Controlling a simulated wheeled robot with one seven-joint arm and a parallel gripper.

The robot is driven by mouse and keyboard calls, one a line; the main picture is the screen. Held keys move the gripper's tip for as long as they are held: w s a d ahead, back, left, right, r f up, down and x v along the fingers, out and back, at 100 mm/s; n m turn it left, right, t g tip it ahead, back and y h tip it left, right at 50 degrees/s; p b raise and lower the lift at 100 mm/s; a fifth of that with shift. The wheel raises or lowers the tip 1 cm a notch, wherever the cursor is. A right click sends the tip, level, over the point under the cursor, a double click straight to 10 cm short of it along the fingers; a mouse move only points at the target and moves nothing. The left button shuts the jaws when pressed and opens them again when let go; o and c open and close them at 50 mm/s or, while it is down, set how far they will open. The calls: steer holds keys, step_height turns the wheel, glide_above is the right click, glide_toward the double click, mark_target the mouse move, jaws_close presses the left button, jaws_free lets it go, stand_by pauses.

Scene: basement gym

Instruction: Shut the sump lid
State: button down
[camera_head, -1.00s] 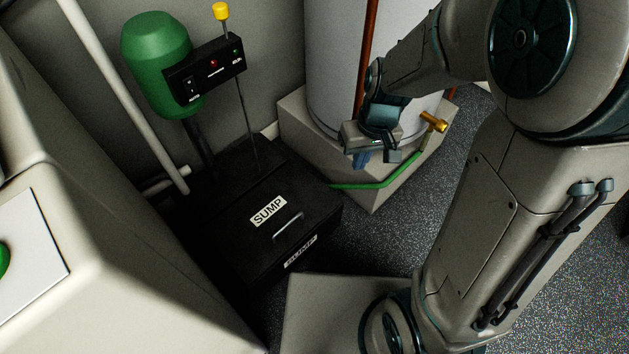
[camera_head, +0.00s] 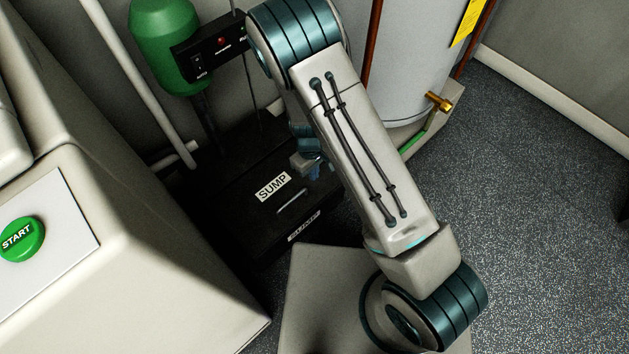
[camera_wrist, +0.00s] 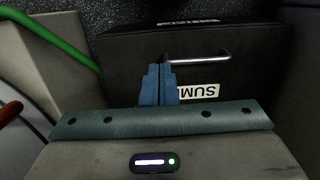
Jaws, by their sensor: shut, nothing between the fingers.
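The black sump lid (camera_head: 248,197) with its white SUMP label (camera_head: 273,186) lies flat on the dark sump box (camera_head: 285,240) in the head view. I see no clear gap under it, though the shadow is deep. Its metal handle (camera_head: 292,201) is near the front edge; it also shows in the wrist view (camera_wrist: 215,55). My gripper (camera_head: 314,170) is over the right part of the lid, partly hidden behind my arm. In the wrist view its blue fingers (camera_wrist: 159,70) are together and empty, beside the label and close to the handle. I cannot tell whether they touch the lid.
A green pump (camera_head: 165,45) and a black control box (camera_head: 208,52) stand behind the sump. A white tank (camera_head: 415,70) with a brass tap (camera_head: 438,102) is to the right. A green START button (camera_head: 21,240) is at left. Open floor (camera_head: 540,220) lies right.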

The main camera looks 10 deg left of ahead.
mark_target(317, 201)
steer(key=f+b, duration=0.1)
steer(key=f, duration=0.3)
steer(key=f+b, duration=0.2)
steer(key=f, duration=0.2)
steer(key=d+f+b, duration=0.1)
steer(key=f+b, duration=0.1)
steer(key=f, duration=0.2)
steer(key=shift+s+f, duration=0.4)
